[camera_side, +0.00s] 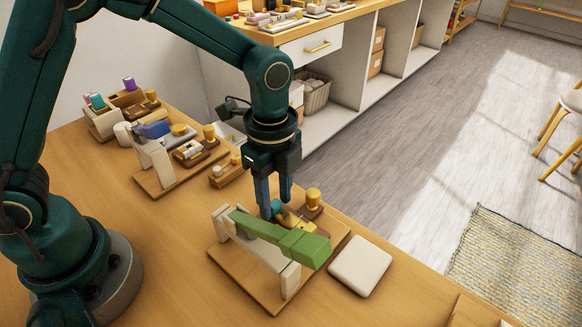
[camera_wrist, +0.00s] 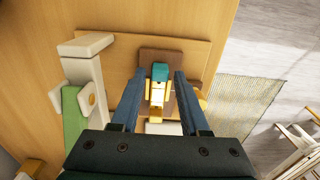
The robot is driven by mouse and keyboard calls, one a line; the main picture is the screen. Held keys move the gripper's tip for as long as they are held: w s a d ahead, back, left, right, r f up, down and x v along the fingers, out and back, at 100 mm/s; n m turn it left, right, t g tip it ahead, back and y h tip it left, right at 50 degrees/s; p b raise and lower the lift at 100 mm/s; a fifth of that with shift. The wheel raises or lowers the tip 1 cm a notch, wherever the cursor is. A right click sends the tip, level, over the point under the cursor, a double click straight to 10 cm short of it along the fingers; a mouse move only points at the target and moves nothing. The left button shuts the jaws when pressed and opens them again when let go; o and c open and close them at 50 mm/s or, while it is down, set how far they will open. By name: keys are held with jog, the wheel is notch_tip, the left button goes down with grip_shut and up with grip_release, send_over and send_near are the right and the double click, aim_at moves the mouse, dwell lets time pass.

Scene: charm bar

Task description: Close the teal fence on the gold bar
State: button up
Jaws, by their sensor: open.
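The teal fence (camera_wrist: 160,73) is a small block at one end of the gold bar (camera_wrist: 157,93) in the wrist view. The bar appears to lie on a brown block on the wooden board (camera_side: 227,262). In the side view the teal fence (camera_side: 277,208) is partly hidden by my fingers, and the gold bar (camera_side: 291,222) shows behind the green lever. My gripper (camera_side: 274,207) points down, open and empty. In the wrist view its fingers (camera_wrist: 159,76) stand on either side of the fence and bar, with gaps. I cannot tell whether fence and bar touch.
A green lever (camera_side: 310,248) on a cream frame (camera_side: 290,280) stands close beside my fingers. A brass knob (camera_side: 313,197) rises behind. A cream pad (camera_side: 361,266) lies to the right. Another wooden fixture (camera_side: 156,165) stands at the back left. The front table is clear.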

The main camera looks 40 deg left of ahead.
jog(key=shift+r, duration=2.85)
notch_tip(320, 180, up, 9)
jog(key=s+a+n+t, duration=0.1)
jog(key=a, duration=0.2)
jog(key=s+a+f+n+t, duration=0.1)
jog(key=s+a+n+t, duration=0.1)
jog(key=s+n, duration=0.3)
jog(key=s+a+f+n+t, duration=0.1)
jog(key=s+n, duration=0.4)
jog(key=n, duration=0.7)
jog(key=a+t, duration=0.1)
jog(key=a, duration=0.1)
jog(key=shift+s+a+f+t, duration=0.3)
jog(key=shift+s, duration=0.05)
